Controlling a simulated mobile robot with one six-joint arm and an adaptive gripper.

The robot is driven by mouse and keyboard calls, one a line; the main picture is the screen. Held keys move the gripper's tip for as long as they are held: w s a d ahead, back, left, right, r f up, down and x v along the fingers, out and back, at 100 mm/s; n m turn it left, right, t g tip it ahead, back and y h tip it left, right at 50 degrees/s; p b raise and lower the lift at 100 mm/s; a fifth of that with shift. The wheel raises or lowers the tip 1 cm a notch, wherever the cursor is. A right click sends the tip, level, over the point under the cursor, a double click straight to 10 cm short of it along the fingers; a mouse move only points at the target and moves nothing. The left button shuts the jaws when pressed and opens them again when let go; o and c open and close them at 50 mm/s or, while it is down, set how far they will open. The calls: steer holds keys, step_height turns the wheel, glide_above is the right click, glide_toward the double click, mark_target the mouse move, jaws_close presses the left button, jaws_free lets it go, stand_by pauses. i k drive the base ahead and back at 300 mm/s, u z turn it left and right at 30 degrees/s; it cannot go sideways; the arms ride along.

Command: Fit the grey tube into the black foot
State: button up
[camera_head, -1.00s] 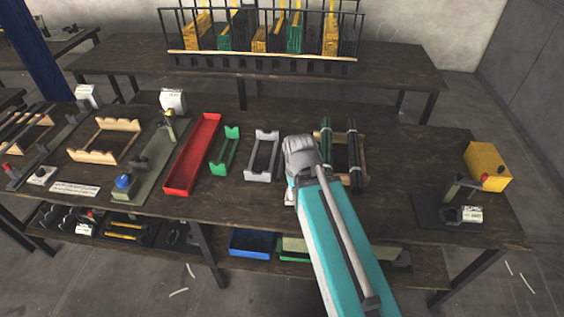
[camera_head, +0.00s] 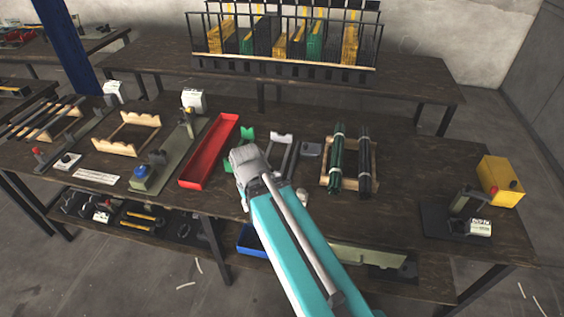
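My turquoise arm crosses the front of the bench, and its grey wrist (camera_head: 247,163) hangs over the green cradle, to the right of the red tray. The gripper fingers are hidden behind the wrist, so I cannot see what they hold. Dark tubes (camera_head: 365,160), which may include the grey one, lie in a wooden rack beside green tubes (camera_head: 337,160). I cannot single out the grey tube. Several small black parts (camera_head: 75,203) sit on the lower shelf at left; I cannot tell whether one is the black foot.
A red tray (camera_head: 210,150), a partly hidden green cradle (camera_head: 248,140) and a grey cradle (camera_head: 283,155) stand mid-bench. A small grey block (camera_head: 312,149) lies right of them. A press with a blue part (camera_head: 143,176) is at left; a yellow box (camera_head: 501,180) is at right.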

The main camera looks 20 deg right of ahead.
mark_target(457, 227)
steer(key=u, duration=0.4)
steer(key=k, duration=1.3)
steer(key=z, duration=1.4)
steer(key=i, duration=0.35)
steer(key=z, duration=0.15)
